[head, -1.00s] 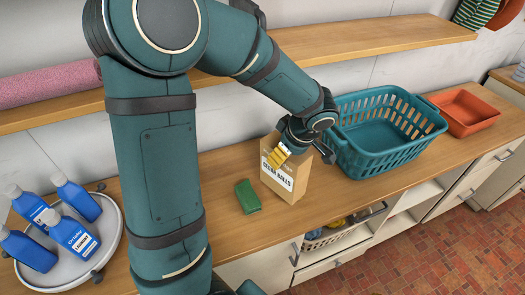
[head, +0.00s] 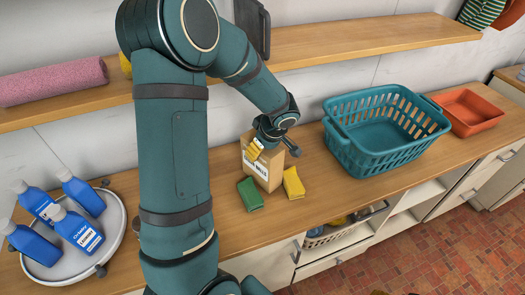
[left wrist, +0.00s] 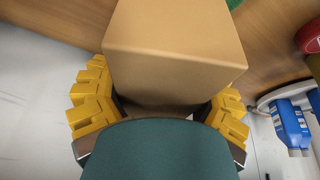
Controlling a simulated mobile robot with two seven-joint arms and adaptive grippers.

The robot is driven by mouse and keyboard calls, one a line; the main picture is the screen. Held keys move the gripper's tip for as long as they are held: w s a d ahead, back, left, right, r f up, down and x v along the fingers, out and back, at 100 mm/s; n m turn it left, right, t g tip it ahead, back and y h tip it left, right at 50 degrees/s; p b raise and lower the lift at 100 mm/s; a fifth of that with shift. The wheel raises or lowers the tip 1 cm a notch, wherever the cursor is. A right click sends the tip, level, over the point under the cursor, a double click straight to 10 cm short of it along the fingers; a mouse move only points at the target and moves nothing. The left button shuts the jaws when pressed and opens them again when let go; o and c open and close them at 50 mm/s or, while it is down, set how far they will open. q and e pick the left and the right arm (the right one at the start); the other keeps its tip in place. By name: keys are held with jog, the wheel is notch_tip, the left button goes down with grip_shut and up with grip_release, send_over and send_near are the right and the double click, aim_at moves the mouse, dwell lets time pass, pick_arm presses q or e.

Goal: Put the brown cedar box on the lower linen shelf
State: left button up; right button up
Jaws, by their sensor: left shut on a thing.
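The brown cedar box (head: 258,172), with a printed label on its front, stands upright at the counter in the head view. My left gripper (head: 268,142) is shut on its upper part, with yellow fingers on its sides. In the left wrist view the box (left wrist: 175,40) fills the space between the fingers (left wrist: 160,110). I cannot tell whether its base touches the counter. A wooden wall shelf (head: 345,36) runs above the counter; whether it is the lower linen shelf is not shown. A small yellow and dark bit at the bottom edge may be my right gripper (head: 380,292).
A teal basket (head: 375,155) and orange tray (head: 468,112) are to the right. Blue bottles stand on a round tray (head: 60,271). A rolled pink towel (head: 55,81) and dark board (head: 253,25) occupy the shelf.

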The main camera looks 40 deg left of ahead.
pick_arm(q)
jog(key=shift+f, duration=0.5)
jog(key=shift+f, duration=0.1)
jog(key=o, duration=0.9)
jog(key=shift+c, duration=0.2)
jog(key=o, duration=0.5)
